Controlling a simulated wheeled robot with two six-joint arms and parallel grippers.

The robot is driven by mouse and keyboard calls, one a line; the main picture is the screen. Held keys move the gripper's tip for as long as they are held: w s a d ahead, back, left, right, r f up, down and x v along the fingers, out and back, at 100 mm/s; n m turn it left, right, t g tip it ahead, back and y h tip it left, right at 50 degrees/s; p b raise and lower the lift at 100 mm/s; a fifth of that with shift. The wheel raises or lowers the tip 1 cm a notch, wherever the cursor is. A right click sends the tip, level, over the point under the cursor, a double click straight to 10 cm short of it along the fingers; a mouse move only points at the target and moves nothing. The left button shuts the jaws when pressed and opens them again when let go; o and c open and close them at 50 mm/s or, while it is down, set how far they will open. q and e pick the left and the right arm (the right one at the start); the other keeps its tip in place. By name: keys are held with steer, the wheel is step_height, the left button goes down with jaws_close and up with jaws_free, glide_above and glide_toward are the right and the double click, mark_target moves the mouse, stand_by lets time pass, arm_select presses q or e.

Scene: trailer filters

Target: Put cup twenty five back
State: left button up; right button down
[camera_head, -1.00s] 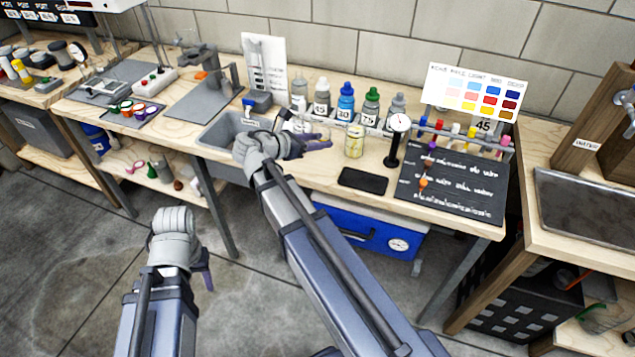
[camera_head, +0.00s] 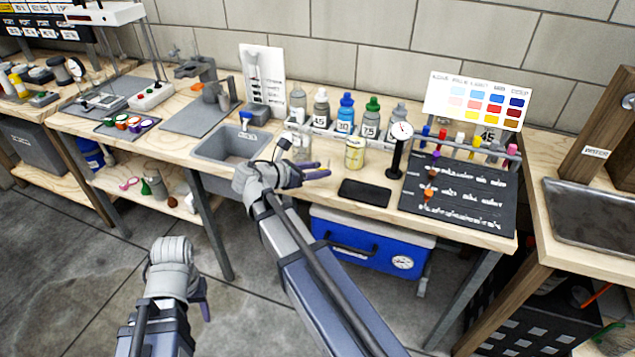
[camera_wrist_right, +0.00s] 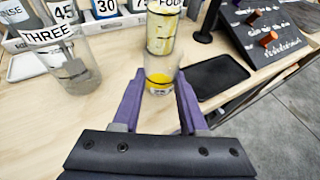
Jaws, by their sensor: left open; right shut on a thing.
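My right gripper (camera_head: 324,168) is over the front of the wooden bench, pointing right, its two purple fingers apart. In the right wrist view a clear cup (camera_wrist_right: 159,77) with yellow at its bottom is between the fingertips, and the gripper is shut on it. I cannot read a twenty-five label on it, and it barely shows in the head view. Just beyond is a pale yellow container (camera_head: 355,153), with a label starting "FOU" above it in the wrist view. A clear cup marked THREE (camera_wrist_right: 75,60) stands to the left. My left gripper (camera_head: 203,300) is open and empty above the floor.
Numbered bottles, including a blue-capped one (camera_head: 345,113), stand behind. A black pad (camera_head: 364,192), a dial gauge (camera_head: 397,150) and a dark written board (camera_head: 460,192) are to the right. The sink (camera_head: 231,146) is left. The bench front beside the pad is clear.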

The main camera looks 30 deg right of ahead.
mark_target(317, 186)
steer(key=shift+f+b, duration=1.4)
steer(key=shift+f, duration=0.25)
steer(key=shift+f, duration=0.2)
steer(key=shift+c, duration=2.2)
jaws_free()
steer(key=shift+r, duration=0.15)
